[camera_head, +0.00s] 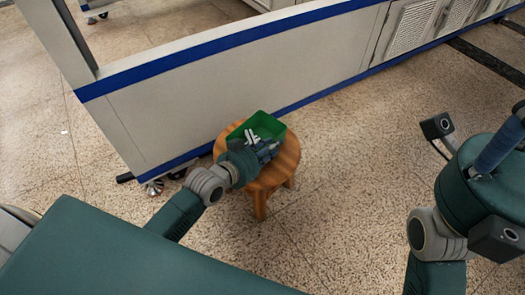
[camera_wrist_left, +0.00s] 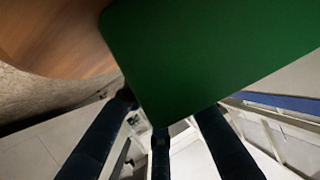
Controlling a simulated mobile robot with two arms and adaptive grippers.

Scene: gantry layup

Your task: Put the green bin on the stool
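The green bin (camera_head: 268,126) is over the top of the round wooden stool (camera_head: 287,160), towards its back; I cannot tell whether it rests fully on the seat. My left gripper (camera_head: 262,148) is at the bin's near side, with pale and dark parts over and beside its near rim. In the left wrist view the bin (camera_wrist_left: 215,55) fills the upper middle, and my dark fingers (camera_wrist_left: 165,120) spread apart below it, their tips close to its edge. I cannot tell whether they clasp it. The stool (camera_wrist_left: 60,35) shows at upper left. My right arm is at the right, its fingers unclear.
A long pale cabinet (camera_head: 240,80) with blue stripes stands just behind the stool. Louvred doors (camera_head: 412,30) are at the upper right. The speckled floor (camera_head: 345,190) to the right of the stool is clear.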

